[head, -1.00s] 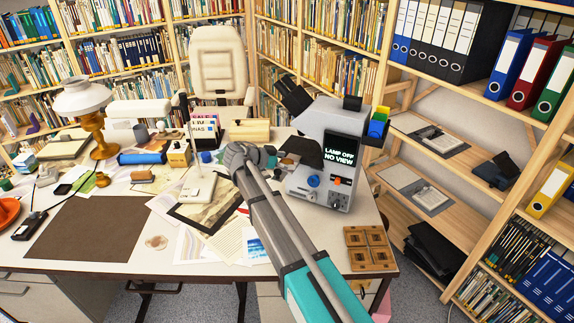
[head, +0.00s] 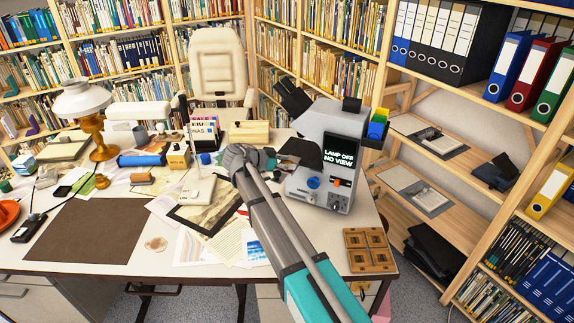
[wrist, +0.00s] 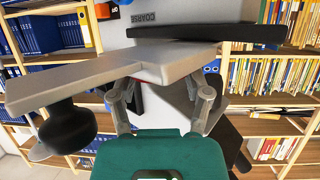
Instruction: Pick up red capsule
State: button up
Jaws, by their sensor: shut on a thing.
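In the wrist view, my gripper (wrist: 160,88) has its two grey fingers at the edge of a flat grey plate of the microscope. A small red patch, which looks like the red capsule (wrist: 139,80), shows between the fingertips. The rest of it is hidden by the plate and fingers, so its shape cannot be told. The fingers are shut on it with a gap between them. In the head view, my arm covers most of the gripper beside the microscope (head: 335,125), and the capsule does not show.
The microscope's screen reads "LAMP OFF NO VIEW". A wooden tray with square cells (head: 370,250) lies at the desk's front right. Papers, a dark mat (head: 88,230) and a lamp (head: 85,97) stand or lie to the left. Shelves (head: 430,160) rise close on the right.

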jog(key=shift+r, duration=0.1)
notch_tip(320, 180, up, 3)
jog(key=p, duration=0.3)
jog(key=s+d+r+p, duration=0.2)
jog(key=s+r+p, duration=0.7)
jog(key=s, duration=0.5)
jog(key=shift+r+p, duration=0.4)
jog(key=shift+p, duration=0.1)
